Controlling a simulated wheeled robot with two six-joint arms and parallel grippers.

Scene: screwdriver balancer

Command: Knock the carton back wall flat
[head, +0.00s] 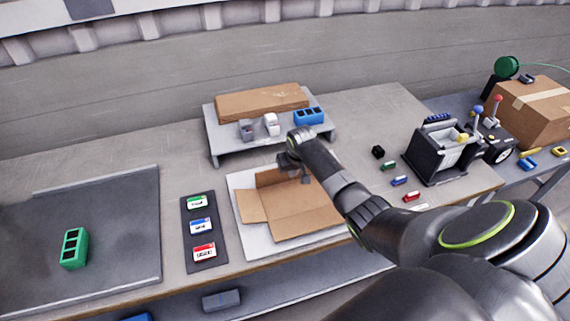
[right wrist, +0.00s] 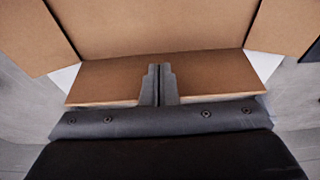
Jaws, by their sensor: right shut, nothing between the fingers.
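The brown carton (head: 295,215) lies opened out on a white board (head: 241,186) near the table's front edge, with its left flap spread to the side. Its back wall (head: 271,177) is at the far side, partly hidden by my right arm. My right gripper (head: 297,170) is shut and empty at that wall. In the right wrist view the shut fingers (right wrist: 158,84) overlap the back wall panel (right wrist: 115,82), with the carton floor (right wrist: 160,28) beyond. I cannot tell the wall's exact angle or whether the fingers touch it. My left gripper is not in view.
A grey raised shelf (head: 224,147) with a flat brown box (head: 262,102), small containers and a blue block (head: 309,117) stands close behind. A dark card strip (head: 190,232) lies left of the carton. A black holder (head: 440,155) and small coloured pieces are on the right.

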